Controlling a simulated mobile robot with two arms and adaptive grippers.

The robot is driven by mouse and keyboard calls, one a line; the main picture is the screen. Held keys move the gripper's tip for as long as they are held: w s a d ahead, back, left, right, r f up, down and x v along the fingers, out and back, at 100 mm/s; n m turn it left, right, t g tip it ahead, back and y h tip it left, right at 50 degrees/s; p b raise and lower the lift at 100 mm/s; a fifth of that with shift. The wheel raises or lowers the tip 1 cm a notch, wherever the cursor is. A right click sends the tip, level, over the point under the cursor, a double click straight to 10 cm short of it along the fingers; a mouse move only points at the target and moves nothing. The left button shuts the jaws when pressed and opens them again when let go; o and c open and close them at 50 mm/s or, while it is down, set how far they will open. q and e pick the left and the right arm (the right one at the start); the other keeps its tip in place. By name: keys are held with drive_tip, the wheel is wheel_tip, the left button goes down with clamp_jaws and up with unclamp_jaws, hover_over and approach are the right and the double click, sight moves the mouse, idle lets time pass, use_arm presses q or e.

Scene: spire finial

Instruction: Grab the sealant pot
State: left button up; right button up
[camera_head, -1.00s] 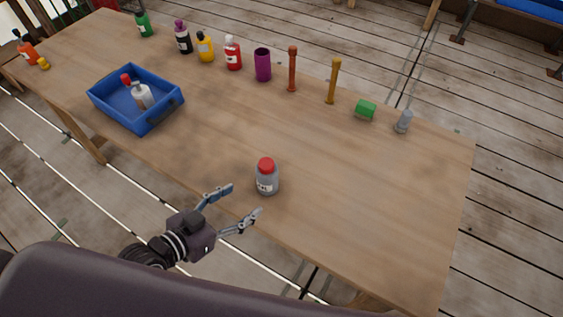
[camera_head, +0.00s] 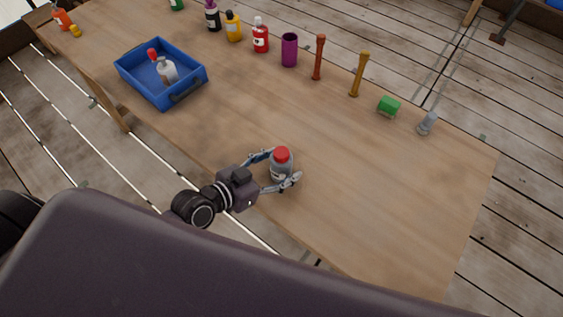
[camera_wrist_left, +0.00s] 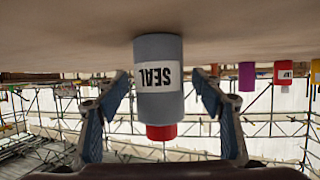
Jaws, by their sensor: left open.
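The sealant pot (camera_head: 281,166) is a grey jar with a red lid and a white label, standing upright near the front edge of the table. In the left wrist view the pot (camera_wrist_left: 158,98) appears upside down, with "SEAL" on its label. My left gripper (camera_head: 280,167) is open, with one finger on each side of the pot. In the wrist view its fingers (camera_wrist_left: 162,95) show gaps to the pot on both sides. My right gripper is not in view.
A blue tray (camera_head: 140,86) holding bottles stands at the left of the wooden table (camera_head: 390,190). Bottles, a purple cup (camera_head: 289,50), two upright posts and a green block (camera_head: 389,105) line the far side. The table right of the pot is clear.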

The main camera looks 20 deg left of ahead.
use_arm(q)
drive_tip(key=shift+w+d+f, duration=0.15)
drive_tip(key=shift+w+d, duration=0.05)
drive_tip(key=shift+c, duration=0.3)
drive_tip(key=c, duration=1.3)
